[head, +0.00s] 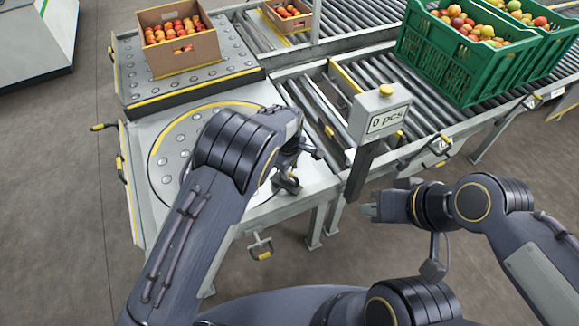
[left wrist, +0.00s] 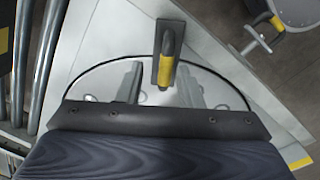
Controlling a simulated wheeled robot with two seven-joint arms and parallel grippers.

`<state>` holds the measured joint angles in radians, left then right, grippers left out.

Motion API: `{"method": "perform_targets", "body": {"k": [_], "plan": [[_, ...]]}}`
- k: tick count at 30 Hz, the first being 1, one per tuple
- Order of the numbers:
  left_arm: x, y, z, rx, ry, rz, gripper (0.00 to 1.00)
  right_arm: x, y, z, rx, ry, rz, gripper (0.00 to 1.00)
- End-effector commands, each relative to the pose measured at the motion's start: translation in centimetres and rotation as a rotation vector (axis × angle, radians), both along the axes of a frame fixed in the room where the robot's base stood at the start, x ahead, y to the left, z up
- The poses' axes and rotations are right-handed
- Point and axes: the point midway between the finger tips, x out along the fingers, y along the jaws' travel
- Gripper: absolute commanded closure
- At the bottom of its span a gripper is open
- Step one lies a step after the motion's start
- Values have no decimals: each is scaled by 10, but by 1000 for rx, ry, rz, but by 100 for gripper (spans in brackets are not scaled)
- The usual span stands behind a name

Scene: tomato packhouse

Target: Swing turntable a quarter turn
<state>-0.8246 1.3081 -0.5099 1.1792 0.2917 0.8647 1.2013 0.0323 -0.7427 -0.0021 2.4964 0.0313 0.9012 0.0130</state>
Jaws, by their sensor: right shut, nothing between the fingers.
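The turntable (head: 172,140) is a round grey disc with ball studs and a yellow edge stripe, set in a grey deck. My left arm hides its right part in the head view. In the left wrist view its dark rim gap curves around a turntable handle (left wrist: 168,62) with a yellow grip. My left gripper (head: 290,184) is at the disc's right side. In the left wrist view its fingers (left wrist: 160,88) are apart, one on each side of the handle's line; I cannot tell whether they touch it. My right gripper (head: 369,211) is shut and empty, off the deck.
A cardboard box of tomatoes (head: 180,55) sits on the studded deck behind the turntable. Green crates (head: 465,75) stand on the roller conveyor (head: 375,72). A counter post reading "0 pcs" (head: 380,110) rises right of my left gripper. A yellow-gripped lever (head: 262,247) hangs below the deck.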

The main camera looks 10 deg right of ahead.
Motion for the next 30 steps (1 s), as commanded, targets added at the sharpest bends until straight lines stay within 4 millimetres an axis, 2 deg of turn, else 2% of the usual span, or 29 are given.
{"method": "perform_targets", "body": {"k": [4, 9, 15, 20, 30], "plan": [[0, 0, 15, -2, -2, -1, 67, 0, 0, 1, 0, 0, 0, 100], [-1, 1, 45, -3, -3, 0, 67, 0, 0, 2, 0, 0, 0, 100], [-2, 3, 72, -3, -4, 1, 67, 0, 0, 4, 0, 0, 0, 100], [-3, 3, 78, -1, -2, 1, 67, 0, 0, 4, 0, 0, 0, 100], [-3, 3, 78, -1, -2, 1, 67, 0, 0, 4, 0, 0, 0, 100]]}}
